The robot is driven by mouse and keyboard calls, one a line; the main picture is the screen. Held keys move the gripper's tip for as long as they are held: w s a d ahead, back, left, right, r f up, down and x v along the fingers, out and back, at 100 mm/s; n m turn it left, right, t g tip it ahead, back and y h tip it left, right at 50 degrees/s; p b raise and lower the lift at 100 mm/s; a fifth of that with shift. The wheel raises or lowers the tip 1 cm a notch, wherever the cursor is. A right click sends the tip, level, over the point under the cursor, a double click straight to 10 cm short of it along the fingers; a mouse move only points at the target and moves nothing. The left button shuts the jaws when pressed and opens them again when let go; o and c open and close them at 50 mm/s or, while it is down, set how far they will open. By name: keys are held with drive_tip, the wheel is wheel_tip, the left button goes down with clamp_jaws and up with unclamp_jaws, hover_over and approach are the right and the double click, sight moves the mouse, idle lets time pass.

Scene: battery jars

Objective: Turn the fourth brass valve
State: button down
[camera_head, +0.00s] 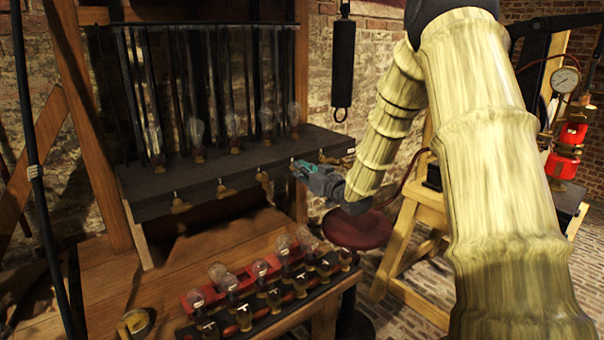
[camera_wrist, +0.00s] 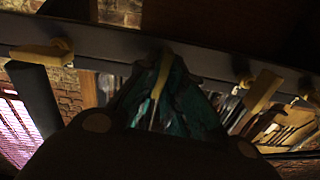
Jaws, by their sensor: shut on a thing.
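A row of brass valves runs along the front face of a dark shelf (camera_head: 240,165). From the left in the head view, the first (camera_head: 179,204), second (camera_head: 225,189) and third (camera_head: 263,177) show clear of my gripper. My gripper (camera_head: 296,168) is at the fourth place, and another valve (camera_head: 328,158) shows to its right. In the wrist view, the fourth brass valve's handle (camera_wrist: 160,78) stands between my teal fingers, which are shut on it. Neighbouring handles show to the left (camera_wrist: 42,52) and right (camera_wrist: 262,92). The fingers hide much of the held valve.
Glass bulbs (camera_head: 197,130) stand on the shelf with dark rods behind them. Below, a wooden bench (camera_head: 140,285) carries a red rack (camera_head: 240,284) of bulbs and a black strip of several taps (camera_head: 273,298). A round dark-red stool (camera_head: 357,229) stands beneath my wrist.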

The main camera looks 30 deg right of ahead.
drive_tip(key=shift+n+b, duration=0.3)
drive_tip(key=shift+n, duration=0.3)
drive_tip(key=c, duration=1.5)
unclamp_jaws()
drive_tip(key=shift+c, duration=0.2)
drive_tip(key=shift+s, duration=0.15)
drive_tip(key=s, duration=1.1)
drive_tip(key=shift+s+d, duration=0.35)
drive_tip(key=shift+d, duration=0.1)
